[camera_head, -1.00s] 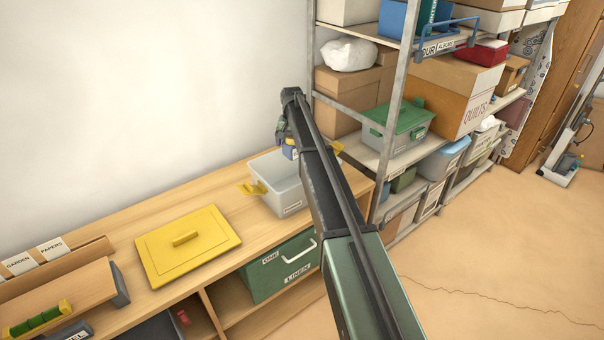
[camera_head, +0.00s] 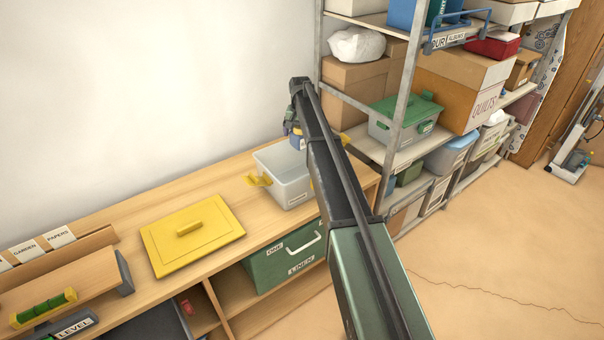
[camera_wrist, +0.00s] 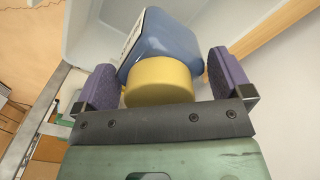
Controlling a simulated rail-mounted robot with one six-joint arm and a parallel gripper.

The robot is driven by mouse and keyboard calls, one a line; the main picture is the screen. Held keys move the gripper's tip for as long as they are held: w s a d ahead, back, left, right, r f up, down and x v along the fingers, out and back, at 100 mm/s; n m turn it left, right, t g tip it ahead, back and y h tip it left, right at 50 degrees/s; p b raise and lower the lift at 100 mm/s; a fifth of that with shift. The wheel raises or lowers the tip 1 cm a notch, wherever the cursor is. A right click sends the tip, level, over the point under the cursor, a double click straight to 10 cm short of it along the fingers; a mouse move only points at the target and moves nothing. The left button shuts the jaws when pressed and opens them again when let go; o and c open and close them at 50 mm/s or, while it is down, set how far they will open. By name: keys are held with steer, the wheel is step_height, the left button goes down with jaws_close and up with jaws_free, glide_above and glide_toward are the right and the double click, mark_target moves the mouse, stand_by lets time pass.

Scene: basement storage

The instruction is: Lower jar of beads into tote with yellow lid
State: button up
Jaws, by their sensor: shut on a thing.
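The jar of beads (camera_wrist: 162,45) is a blue body with a yellow lid. My gripper (camera_wrist: 163,82) is shut on it between two purple pads in the wrist view, with the jar tilted in that picture. In the head view only a small blue part of the jar (camera_head: 297,141) shows beside my gripper (camera_head: 292,128); my arm hides the rest. The grey translucent tote (camera_head: 275,182) with yellow handles stands open on the bench, its right side behind my arm. The jar appears near the tote's back edge; its height over the rim is unclear. The yellow lid (camera_head: 192,236) lies flat on the bench, left of the tote.
A wooden bench (camera_head: 145,215) runs along the wall, with a green drawer box (camera_head: 283,266) below. A metal shelf rack (camera_head: 405,95) with boxes and a green-lidded bin (camera_head: 405,118) stands close to the right. Bench top between lid and tote is clear.

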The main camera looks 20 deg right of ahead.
step_height(320, 180, down, 13)
steer(key=b, duration=1.3)
steer(key=shift+f, duration=0.2)
steer(key=shift+f+b, duration=2.5)
stand_by(1.5)
steer(key=o, duration=0.8)
steer(key=shift+c, duration=0.2)
